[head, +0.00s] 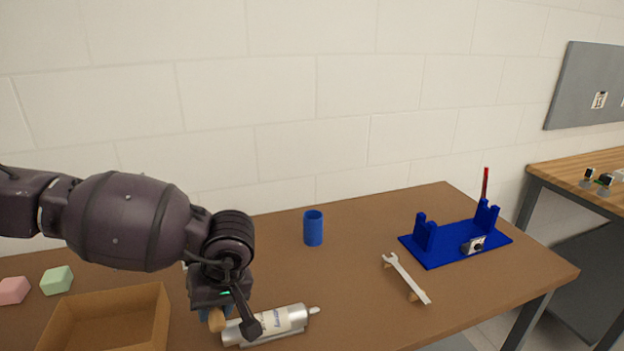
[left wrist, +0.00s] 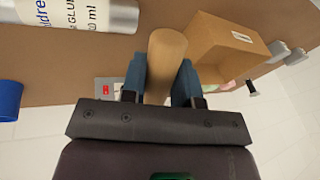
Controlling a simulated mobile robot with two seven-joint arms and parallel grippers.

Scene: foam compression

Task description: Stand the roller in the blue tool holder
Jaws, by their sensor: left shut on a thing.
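The blue tool holder (head: 313,230) is an upright, open-topped cup near the back middle of the table. Part of it shows at the left edge of the left wrist view (left wrist: 8,100). My left gripper (head: 210,314) is low over the front of the table, left of the holder. In the left wrist view my left gripper (left wrist: 162,82) has its two blue fingers shut on a tan, rounded cylinder, which appears to be the roller (left wrist: 166,50). In the head view only a small tan end of the roller (head: 216,321) shows; the arm hides the rest. My right gripper is not in view.
A silver glue tube (head: 270,325) lies beside the left gripper. A cardboard box (head: 115,325) and pink and green blocks (head: 57,280) are at left. A wrench (head: 406,277) and a blue rack (head: 440,252) are at right. Table between tube and holder is clear.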

